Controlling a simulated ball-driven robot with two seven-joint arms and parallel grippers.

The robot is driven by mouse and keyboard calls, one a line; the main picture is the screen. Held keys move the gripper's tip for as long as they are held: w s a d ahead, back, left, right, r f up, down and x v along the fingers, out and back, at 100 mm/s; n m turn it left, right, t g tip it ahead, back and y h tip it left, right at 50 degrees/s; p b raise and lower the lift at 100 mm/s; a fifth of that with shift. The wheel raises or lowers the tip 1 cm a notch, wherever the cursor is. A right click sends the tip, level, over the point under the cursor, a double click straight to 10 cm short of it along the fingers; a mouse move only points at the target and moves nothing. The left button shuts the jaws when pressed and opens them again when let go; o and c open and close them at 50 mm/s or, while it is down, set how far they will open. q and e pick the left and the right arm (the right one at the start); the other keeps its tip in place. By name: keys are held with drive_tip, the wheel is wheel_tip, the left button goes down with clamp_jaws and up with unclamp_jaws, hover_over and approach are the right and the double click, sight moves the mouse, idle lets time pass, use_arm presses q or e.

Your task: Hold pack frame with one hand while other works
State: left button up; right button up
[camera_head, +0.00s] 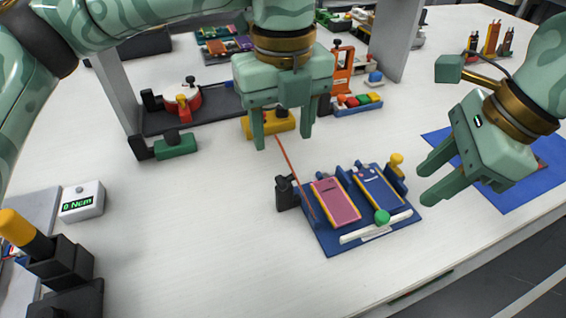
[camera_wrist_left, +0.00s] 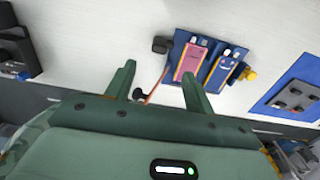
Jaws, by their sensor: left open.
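The pack frame (camera_head: 328,238) is a blue base on the white table. A pink pouch cell (camera_head: 335,202) and a dark blue pouch cell (camera_head: 379,188) lie side by side in it. My left gripper (camera_head: 282,138) is open and empty above the table, behind and left of the frame. The frame also shows in the left wrist view (camera_wrist_left: 183,43), beyond the fingers (camera_wrist_left: 158,70). My right gripper (camera_head: 427,184) is open and empty, right of the frame.
A thin red-orange strip (camera_head: 292,170) runs from near my left fingers to the frame's left side. A black clamp (camera_head: 286,192) stands there. A blue mat (camera_head: 510,180) lies right; a torque display (camera_head: 82,203) stands left.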

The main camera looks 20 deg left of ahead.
use_arm(q)
wheel_tip(320, 180, down, 13)
drive_tip(key=shift+f, duration=0.1)
idle(0.3)
clamp_jaws()
